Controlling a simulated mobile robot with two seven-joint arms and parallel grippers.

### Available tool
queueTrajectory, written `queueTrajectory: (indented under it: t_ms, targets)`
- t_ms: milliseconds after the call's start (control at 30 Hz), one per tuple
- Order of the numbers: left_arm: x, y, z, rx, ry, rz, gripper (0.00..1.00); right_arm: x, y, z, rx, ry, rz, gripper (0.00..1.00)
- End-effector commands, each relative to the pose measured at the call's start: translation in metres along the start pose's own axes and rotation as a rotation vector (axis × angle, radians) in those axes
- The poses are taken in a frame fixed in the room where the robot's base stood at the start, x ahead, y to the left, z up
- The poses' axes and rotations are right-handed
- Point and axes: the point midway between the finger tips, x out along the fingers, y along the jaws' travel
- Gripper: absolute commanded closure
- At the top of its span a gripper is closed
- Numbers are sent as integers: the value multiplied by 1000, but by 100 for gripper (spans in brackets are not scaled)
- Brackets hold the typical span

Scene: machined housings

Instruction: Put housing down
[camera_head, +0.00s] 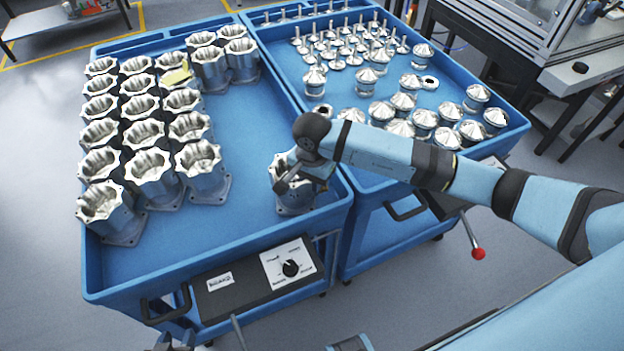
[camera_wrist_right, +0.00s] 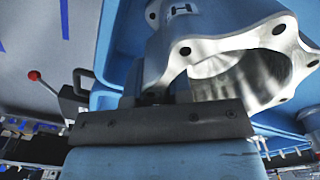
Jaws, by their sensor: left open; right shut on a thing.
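My right gripper (camera_head: 306,176) is shut on a silver machined housing (camera_head: 293,201) at the front right corner of the left blue cart's tray (camera_head: 235,222). The right wrist view shows this housing (camera_wrist_right: 222,45) close up, with its scalloped flange and open bore facing the camera. The gripper's fingers (camera_wrist_right: 155,92) are at the housing's wall and partly hidden. I cannot tell whether the housing's base touches the tray. My left gripper (camera_head: 176,343) shows only in small part at the bottom edge, away from the housings, with nothing seen in it.
Several like housings (camera_head: 150,172) stand in rows on the tray's left side, with more (camera_head: 210,66) at the back. The tray's middle is bare. A second blue cart (camera_head: 340,95) with pointed metal parts (camera_head: 404,101) adjoins on the right. A red-knobbed lever (camera_head: 478,253) sticks out in front.

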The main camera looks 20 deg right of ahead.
Motion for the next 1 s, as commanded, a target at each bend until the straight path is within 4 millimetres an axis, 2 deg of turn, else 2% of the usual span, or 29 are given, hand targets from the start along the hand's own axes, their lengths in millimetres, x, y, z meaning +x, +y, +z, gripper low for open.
queueTrajectory:
  t_ms: [200, 233, 333, 600, 733, 867, 1000]
  targets:
    - [2, 0, 4, -1, -2, 1, 57, 2, -1, -1, 0, 1, -3, 100]
    - [2, 0, 4, -2, -3, 1, 57, 3, 0, 0, 0, 0, 0, 78]
    - [2, 0, 3, -2, -5, 1, 57, 2, 0, 0, 1, 0, 0, 55]
    - [1, 0, 2, -2, -4, 1, 57, 2, 0, 0, 1, -1, 0, 55]
    - [0, 0, 0, 0, 0, 1, 57, -6, 0, -1, 0, 1, -1, 55]
    - [1, 0, 2, -1, -1, 1, 57, -28, 0, -2, 0, 3, -3, 55]
    - [3, 0, 5, -3, -5, 2, 57, -59, -1, -1, -1, 4, -3, 55]
